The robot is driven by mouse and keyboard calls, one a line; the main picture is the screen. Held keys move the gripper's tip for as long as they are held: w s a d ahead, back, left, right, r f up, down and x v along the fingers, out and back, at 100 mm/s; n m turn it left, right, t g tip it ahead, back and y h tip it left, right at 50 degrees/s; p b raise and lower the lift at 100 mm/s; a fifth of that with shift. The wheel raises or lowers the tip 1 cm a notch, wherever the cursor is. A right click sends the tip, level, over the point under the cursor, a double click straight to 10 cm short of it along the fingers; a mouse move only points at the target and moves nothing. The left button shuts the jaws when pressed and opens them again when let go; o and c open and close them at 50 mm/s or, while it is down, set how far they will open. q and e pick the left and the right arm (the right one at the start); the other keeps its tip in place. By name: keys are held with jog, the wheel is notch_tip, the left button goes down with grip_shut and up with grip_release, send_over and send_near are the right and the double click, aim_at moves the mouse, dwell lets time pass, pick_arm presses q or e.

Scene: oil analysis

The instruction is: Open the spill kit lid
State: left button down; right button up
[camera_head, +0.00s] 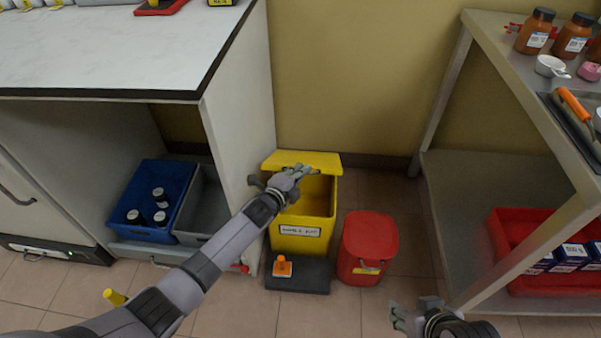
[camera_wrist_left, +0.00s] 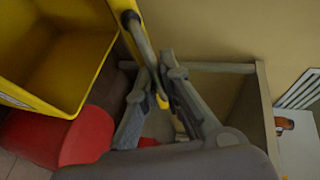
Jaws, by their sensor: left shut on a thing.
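The spill kit is a yellow bin (camera_head: 302,232) with a white label on its front, standing on the floor. Its yellow lid (camera_head: 318,160) is raised at the back, and the inside of the bin shows. My left gripper (camera_head: 303,172) is over the bin's opening by the lid. The bin's interior (camera_wrist_left: 50,60) shows at the left there. My right gripper (camera_head: 397,317) is low at the right, empty, with its fingers apart.
A red lidded bin (camera_head: 368,245) stands right of the spill kit. The workbench (camera_head: 235,120) is close on the left, and a shelf table (camera_head: 470,200) with a red crate (camera_head: 500,235) is on the right.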

pick_arm(q)
jog(key=c, duration=1.7)
grip_release()
notch_tip(320, 180, up, 10)
jog(key=shift+r, duration=0.1)
jog(key=shift+c, duration=0.5)
